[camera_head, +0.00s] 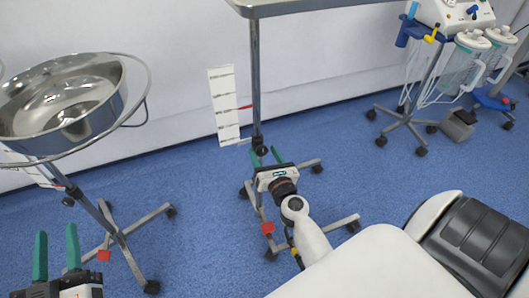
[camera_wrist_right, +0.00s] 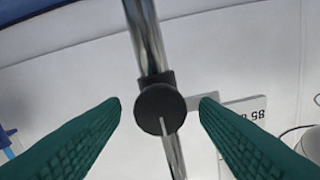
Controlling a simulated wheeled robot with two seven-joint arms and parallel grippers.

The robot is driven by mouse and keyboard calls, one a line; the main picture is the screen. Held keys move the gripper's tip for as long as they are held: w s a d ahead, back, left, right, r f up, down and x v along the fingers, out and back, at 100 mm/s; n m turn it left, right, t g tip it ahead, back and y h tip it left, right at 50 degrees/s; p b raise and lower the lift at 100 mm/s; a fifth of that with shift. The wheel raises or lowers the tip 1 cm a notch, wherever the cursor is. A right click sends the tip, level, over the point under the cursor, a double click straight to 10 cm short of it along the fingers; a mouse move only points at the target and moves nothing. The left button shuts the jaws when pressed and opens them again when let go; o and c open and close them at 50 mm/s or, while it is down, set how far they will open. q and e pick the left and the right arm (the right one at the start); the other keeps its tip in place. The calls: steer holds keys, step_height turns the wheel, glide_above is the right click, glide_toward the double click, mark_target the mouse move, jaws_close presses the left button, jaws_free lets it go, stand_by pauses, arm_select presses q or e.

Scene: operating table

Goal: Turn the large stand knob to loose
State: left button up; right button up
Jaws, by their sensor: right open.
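The large stand is a tall steel pole (camera_head: 256,80) under a flat tray top (camera_head: 300,5), on a wheeled base. Its black round knob (camera_head: 261,149) sits low on the pole. In the right wrist view the knob (camera_wrist_right: 160,108) shows a pale line pointing down and slightly right. My right gripper (camera_head: 266,154) is open with its green fingers (camera_wrist_right: 160,102) on either side of the knob, with visible gaps to it. My left gripper (camera_head: 57,252) is open and empty at the lower left, far from the large stand.
A steel basin (camera_head: 75,105) on a wheeled stand is at the left. A white marked strip (camera_head: 224,105) is behind the pole. A wheeled suction unit (camera_head: 450,15) stands at the back right. A black padded surface (camera_head: 480,240) is at the lower right. Blue floor lies between.

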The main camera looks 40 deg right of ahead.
steer(key=shift+w, duration=0.15)
steer(key=shift+c, duration=0.4)
steer(key=c, duration=0.9)
